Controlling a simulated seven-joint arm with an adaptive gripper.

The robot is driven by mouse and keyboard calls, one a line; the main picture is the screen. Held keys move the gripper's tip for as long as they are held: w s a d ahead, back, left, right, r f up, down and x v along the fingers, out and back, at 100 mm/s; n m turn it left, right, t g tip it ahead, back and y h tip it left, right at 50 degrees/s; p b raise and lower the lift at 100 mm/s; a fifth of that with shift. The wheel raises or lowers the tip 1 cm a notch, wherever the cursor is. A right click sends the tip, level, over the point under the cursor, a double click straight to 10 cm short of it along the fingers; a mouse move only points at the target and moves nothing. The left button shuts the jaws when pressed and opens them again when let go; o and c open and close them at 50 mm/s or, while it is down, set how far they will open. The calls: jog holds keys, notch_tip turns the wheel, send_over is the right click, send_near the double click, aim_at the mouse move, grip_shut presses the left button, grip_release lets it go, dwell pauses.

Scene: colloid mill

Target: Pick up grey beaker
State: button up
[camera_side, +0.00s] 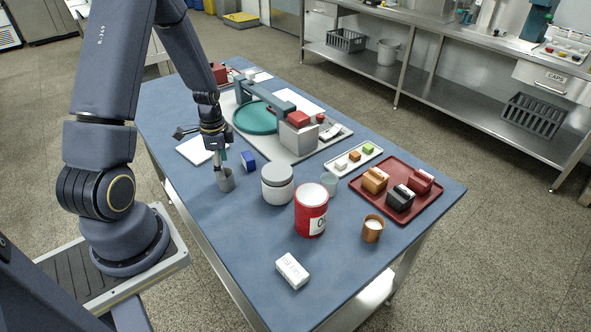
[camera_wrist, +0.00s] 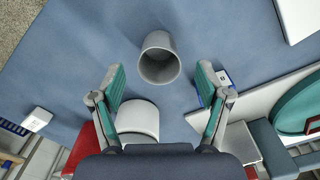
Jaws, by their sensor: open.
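The grey beaker (camera_side: 226,181) stands upright on the blue table, near its left edge in the side view. In the wrist view the grey beaker (camera_wrist: 159,58) shows its open mouth, ahead of and between the two fingers. My gripper (camera_side: 219,158) is directly above the beaker in the side view, pointing down, with its fingertips close to the rim. In the wrist view my gripper (camera_wrist: 161,75) has its teal finger pads spread wide, with nothing between them held. Whether a finger touches the beaker cannot be told.
A red can (camera_side: 310,210), a copper cup (camera_side: 372,229) and a white box (camera_side: 292,271) stand nearer the front. A red tray (camera_side: 428,205) lies at right. The front-left table is clear.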

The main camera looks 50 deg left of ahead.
notch_tip(320, 180, down, 6)
jog(key=shift+w+d, duration=0.15)
dwell(0.3)
jog(key=c, duration=0.9)
jog(key=shift+o, duration=0.2)
